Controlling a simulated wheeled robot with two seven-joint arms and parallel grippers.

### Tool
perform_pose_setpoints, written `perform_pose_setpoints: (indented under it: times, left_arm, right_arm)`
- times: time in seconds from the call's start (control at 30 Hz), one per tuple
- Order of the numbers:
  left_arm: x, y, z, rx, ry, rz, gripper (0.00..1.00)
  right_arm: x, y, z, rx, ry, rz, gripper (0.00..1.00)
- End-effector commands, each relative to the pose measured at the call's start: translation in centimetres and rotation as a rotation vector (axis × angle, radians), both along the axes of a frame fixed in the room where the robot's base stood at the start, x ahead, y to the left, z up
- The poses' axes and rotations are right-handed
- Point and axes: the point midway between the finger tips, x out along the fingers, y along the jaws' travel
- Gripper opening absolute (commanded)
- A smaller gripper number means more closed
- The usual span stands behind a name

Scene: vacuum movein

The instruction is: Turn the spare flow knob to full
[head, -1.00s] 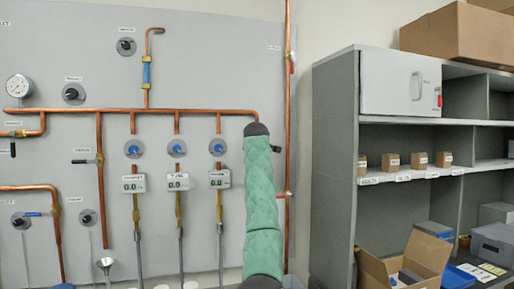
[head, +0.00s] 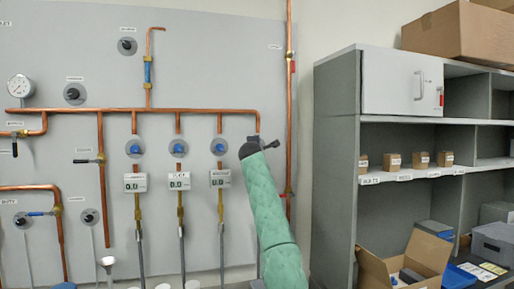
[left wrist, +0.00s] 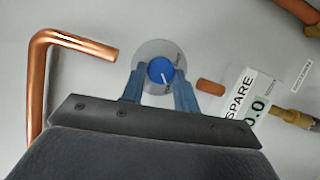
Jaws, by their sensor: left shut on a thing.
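The spare flow knob (left wrist: 161,70) is a round blue knob with a white pointer mark, set on a grey disc (left wrist: 143,56) in the left wrist view. My left gripper (left wrist: 159,78) has one blue-grey finger on each side of the knob and is shut on it. The white meter marked SPARE (left wrist: 243,97) sits to the right of the knob there. In the head view my green-sleeved left arm (head: 266,205) reaches up to the panel and hides the spare knob and its meter. My right gripper is in neither view.
Three other blue knobs sit in a row on the panel, the nearest one (head: 218,147) just left of my arm's end. A copper elbow (left wrist: 45,50) runs close to the gripper. A vertical copper pipe (head: 289,100) and a grey shelf unit (head: 335,160) stand to the right.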

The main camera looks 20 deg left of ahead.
Motion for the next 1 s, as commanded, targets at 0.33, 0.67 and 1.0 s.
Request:
perform_pose_setpoints:
  times: [0.33,0.67,1.0]
  left_arm:
    - [0.1,-0.1,-0.4,-0.073,-0.046,-0.001,0.08]
    - [0.1,0.0,-0.4,-0.078,-0.049,0.000,0.08]
    - [0.0,0.0,-0.2,-0.076,-0.050,0.000,0.52]
  right_arm:
    - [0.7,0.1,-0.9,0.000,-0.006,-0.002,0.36]
    - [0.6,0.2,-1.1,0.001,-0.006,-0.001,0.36]
    - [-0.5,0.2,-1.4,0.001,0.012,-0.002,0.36]
